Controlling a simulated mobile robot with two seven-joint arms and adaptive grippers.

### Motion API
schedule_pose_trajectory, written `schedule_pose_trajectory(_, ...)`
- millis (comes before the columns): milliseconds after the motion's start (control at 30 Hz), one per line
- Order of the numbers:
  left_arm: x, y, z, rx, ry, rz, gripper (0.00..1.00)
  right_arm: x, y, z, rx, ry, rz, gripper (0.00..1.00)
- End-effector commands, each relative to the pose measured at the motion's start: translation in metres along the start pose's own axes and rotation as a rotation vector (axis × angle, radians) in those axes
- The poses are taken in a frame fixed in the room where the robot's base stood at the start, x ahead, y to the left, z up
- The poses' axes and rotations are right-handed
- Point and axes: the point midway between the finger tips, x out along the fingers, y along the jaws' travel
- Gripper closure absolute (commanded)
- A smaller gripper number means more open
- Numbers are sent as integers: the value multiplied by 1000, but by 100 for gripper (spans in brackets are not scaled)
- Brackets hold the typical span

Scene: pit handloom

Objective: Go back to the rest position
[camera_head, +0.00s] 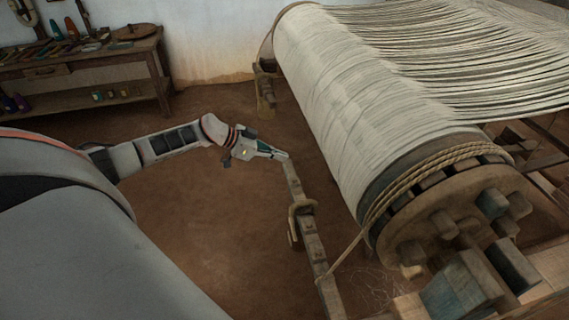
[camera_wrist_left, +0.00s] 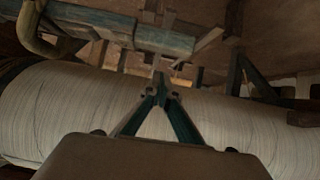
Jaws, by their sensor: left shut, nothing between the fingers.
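My left gripper (camera_head: 284,156) is shut and empty. In the head view its tip is at the upper end of a wooden lever bar (camera_head: 311,239); I cannot tell whether they touch. The left wrist view shows its fingers (camera_wrist_left: 160,82) closed together in front of the white warp roll. The loom's large warp beam (camera_head: 352,108), wound with white yarn, lies to the right of the gripper. My right gripper is not in view.
A rope (camera_head: 420,168) wraps the beam's near end and runs down to the lever bar. A wooden workbench (camera_head: 75,54) with small tools and bobbins stands at the back left. Bare earth floor (camera_head: 215,235) lies open under my left arm.

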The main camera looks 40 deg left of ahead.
Motion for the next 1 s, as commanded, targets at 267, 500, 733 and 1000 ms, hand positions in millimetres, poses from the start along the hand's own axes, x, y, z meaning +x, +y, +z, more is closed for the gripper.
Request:
schedule_pose_trajectory(267,-63,1,-4,3,1,0,100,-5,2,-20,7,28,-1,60)
schedule_pose_trajectory(500,-89,2,-4,2,4,1,100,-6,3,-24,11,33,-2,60)
schedule_pose_trajectory(733,-93,2,-4,1,6,2,100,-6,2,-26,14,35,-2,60)
schedule_pose_trajectory(1000,-93,2,-4,1,6,2,100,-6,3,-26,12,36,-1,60)
